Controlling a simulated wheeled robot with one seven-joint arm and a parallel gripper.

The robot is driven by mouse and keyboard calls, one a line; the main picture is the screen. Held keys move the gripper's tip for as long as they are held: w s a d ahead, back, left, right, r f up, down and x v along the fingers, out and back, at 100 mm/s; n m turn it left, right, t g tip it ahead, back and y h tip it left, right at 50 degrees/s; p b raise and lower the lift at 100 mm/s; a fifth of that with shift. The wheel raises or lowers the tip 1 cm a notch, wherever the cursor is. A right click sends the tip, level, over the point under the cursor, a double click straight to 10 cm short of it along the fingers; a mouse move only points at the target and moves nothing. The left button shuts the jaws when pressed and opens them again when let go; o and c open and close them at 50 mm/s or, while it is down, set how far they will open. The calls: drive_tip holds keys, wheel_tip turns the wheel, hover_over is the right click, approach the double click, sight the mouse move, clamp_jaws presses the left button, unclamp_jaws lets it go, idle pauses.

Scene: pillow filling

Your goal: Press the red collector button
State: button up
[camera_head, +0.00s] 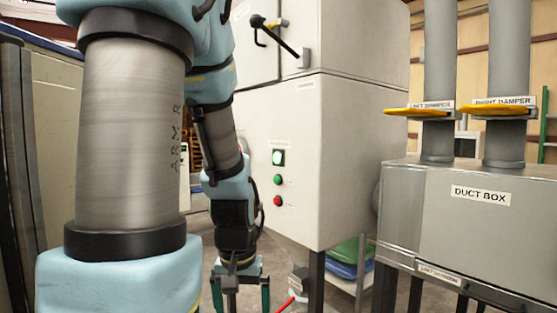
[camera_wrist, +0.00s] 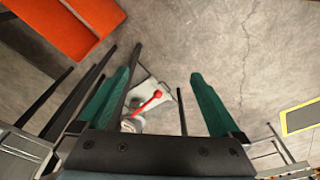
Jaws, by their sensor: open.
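The red button (camera_head: 277,201) is the lowest of a short column on the front of the white cabinet (camera_head: 335,150) in the head view. A green button (camera_head: 277,180) and a lit green-white lamp (camera_head: 278,158) are above it. My gripper (camera_head: 241,297) hangs below and to the left of the red button, apart from it, pointing down. Its two green fingers are spread and empty. In the wrist view my gripper (camera_wrist: 161,82) is also open over the floor. The red button does not show in the wrist view.
A grey duct box (camera_head: 480,215) with two yellow damper handles stands at right. Green and blue bags (camera_head: 345,262) lie on a shelf under the cabinet. A red lever (camera_wrist: 147,104) shows below my fingers in the wrist view. An orange object (camera_wrist: 62,30) is at upper left.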

clamp_jaws()
idle(0.8)
idle(1.0)
